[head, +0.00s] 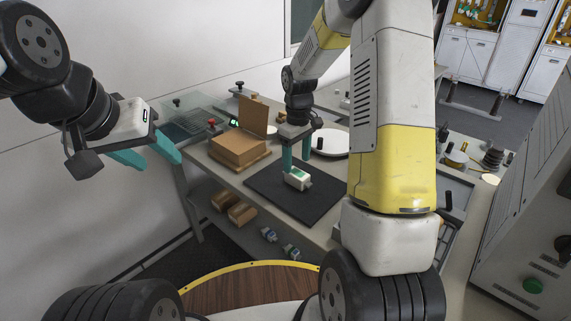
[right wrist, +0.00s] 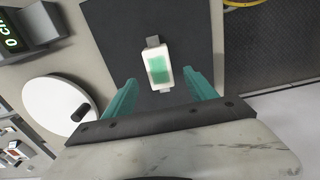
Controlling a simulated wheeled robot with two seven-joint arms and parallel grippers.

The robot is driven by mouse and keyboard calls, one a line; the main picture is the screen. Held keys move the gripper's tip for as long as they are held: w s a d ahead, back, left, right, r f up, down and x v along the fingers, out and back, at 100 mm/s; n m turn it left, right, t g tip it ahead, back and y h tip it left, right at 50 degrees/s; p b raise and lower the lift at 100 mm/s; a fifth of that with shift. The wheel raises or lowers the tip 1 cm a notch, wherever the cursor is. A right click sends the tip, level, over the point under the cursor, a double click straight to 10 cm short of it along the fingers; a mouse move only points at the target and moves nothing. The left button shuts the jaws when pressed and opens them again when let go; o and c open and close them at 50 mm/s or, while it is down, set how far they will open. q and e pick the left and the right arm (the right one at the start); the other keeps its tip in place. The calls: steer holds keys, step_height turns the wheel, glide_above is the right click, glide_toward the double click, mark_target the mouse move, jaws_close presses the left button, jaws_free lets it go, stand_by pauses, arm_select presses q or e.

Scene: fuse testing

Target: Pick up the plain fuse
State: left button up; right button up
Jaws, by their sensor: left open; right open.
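The plain fuse (head: 298,178) is a small white block with a green top and grey metal end tabs. It lies on the black mat (head: 262,184) on the workbench. My right gripper (head: 296,168) is open and points down just above and beside the fuse. In the right wrist view the fuse (right wrist: 158,68) lies ahead of the two teal fingers (right wrist: 160,95), roughly centred between them, and nothing is gripped. My left gripper (head: 150,154) is open and empty, in the air left of the bench.
A brown box with a raised lid (head: 238,148) stands left of the mat. A white round dish (head: 332,143) is behind it, also in the right wrist view (right wrist: 48,108). A digital display (right wrist: 22,30) stands nearby. Blue-grey parts (head: 290,251) sit on a lower shelf.

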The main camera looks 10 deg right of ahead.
mark_target(297, 173)
step_height(297, 173, down, 6)
steer(key=shift+s+d, duration=0.1)
steer(key=shift+d, duration=0.05)
jaws_close()
stand_by(0.4)
